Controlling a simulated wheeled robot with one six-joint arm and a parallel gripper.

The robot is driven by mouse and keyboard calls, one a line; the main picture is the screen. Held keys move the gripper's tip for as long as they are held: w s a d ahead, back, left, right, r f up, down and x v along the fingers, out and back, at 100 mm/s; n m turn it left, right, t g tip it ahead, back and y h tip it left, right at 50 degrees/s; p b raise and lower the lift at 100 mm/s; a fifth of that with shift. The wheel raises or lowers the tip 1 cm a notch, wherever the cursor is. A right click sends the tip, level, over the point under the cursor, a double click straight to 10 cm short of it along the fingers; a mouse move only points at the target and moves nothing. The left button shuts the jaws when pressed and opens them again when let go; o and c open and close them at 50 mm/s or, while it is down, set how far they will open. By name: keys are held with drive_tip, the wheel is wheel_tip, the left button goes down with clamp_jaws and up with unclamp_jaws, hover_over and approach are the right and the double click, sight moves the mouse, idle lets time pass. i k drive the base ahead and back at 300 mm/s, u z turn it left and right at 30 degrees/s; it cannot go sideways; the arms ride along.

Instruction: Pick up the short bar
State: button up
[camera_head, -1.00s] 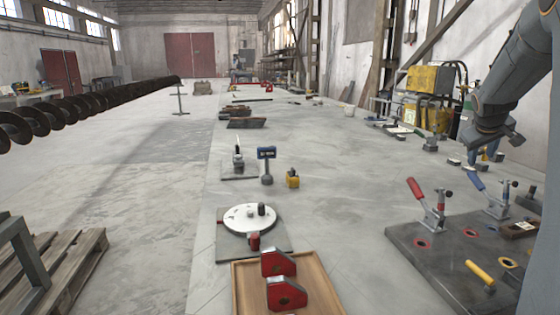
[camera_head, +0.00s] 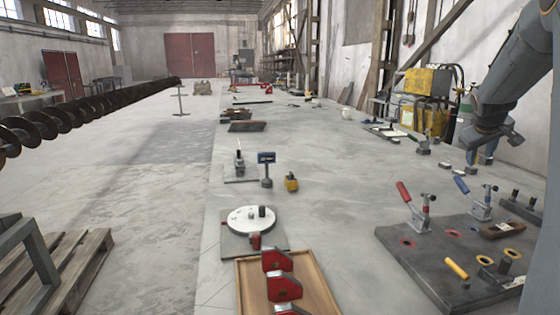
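I cannot single out the short bar for sure. A thin dark bar (camera_head: 252,101) lies across the far part of the long bench. Closer, dark flat pieces (camera_head: 247,126) lie near the bench's left edge, too small to tell apart. My arm hangs in the upper right, and its end with my gripper (camera_head: 491,140) is above the right side of the bench, far from these pieces. The fingers are small and blend with things behind, so I cannot see whether they are open or what is between them.
A dark fixture plate (camera_head: 436,268) with red and blue toggle clamps stands front right. A wooden tray (camera_head: 322,288) with red blocks is at the front, behind it a white disc (camera_head: 242,220) on a plate. The bench middle is mostly clear.

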sight(505, 229)
drive_tip(key=k, duration=0.85)
